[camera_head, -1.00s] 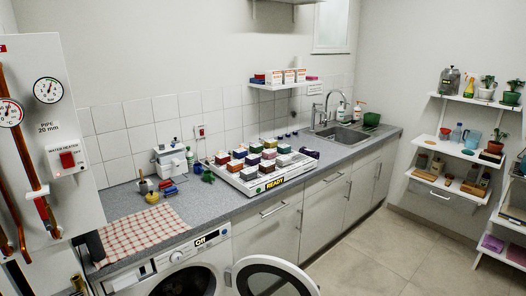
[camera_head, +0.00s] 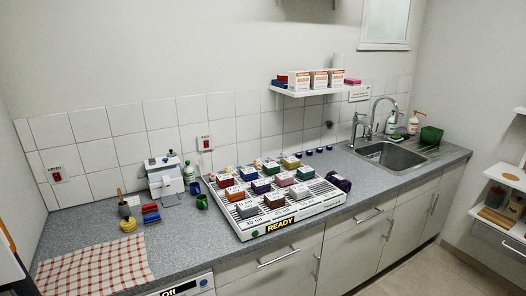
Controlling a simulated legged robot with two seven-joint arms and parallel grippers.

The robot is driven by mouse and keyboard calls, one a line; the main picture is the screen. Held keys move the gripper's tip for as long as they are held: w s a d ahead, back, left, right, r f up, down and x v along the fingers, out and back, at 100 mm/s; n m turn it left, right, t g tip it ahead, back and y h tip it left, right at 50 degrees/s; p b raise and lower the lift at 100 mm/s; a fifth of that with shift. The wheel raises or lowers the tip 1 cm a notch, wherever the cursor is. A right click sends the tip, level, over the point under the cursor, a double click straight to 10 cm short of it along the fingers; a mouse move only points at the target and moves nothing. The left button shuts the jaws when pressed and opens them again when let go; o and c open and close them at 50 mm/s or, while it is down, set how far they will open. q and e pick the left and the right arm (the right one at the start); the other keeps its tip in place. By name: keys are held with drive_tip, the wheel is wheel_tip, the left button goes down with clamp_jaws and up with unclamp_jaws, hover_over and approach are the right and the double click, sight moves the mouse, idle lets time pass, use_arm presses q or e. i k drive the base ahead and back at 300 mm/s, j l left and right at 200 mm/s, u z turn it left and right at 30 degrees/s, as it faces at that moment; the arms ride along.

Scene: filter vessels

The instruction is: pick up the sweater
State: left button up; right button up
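No sweater can be made out in the head view. A red-and-white checked cloth (camera_head: 92,268) lies flat on the left end of the counter. The front of the washing machine, with a panel reading "Off" (camera_head: 180,288), only just shows at the bottom edge; its door and drum are out of the picture. Neither of my grippers is in view.
A grey counter (camera_head: 190,238) runs along the tiled wall. A white tray marked "READY" (camera_head: 296,222) holds several coloured blocks. A sink (camera_head: 390,156) is to the right. A white machine (camera_head: 165,178) stands at the back. White shelves (camera_head: 505,180) stand at the right edge.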

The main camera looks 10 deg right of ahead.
sight(333, 176)
drive_tip(key=i+l, duration=0.2)
drive_tip(key=l, duration=0.2)
drive_tip(key=i+l, duration=0.25)
drive_tip(key=l, duration=0.2)
drive_tip(key=i+l, duration=0.2)
drive_tip(key=l, duration=0.2)
drive_tip(key=i+l, duration=0.2)
drive_tip(key=l, duration=0.2)
drive_tip(key=i+l, duration=0.2)
drive_tip(key=l, duration=0.2)
drive_tip(key=i+l, duration=0.25)
drive_tip(key=l, duration=0.2)
drive_tip(key=i+l, duration=0.2)
drive_tip(key=l, duration=0.2)
drive_tip(key=i+l, duration=0.2)
drive_tip(key=l, duration=0.2)
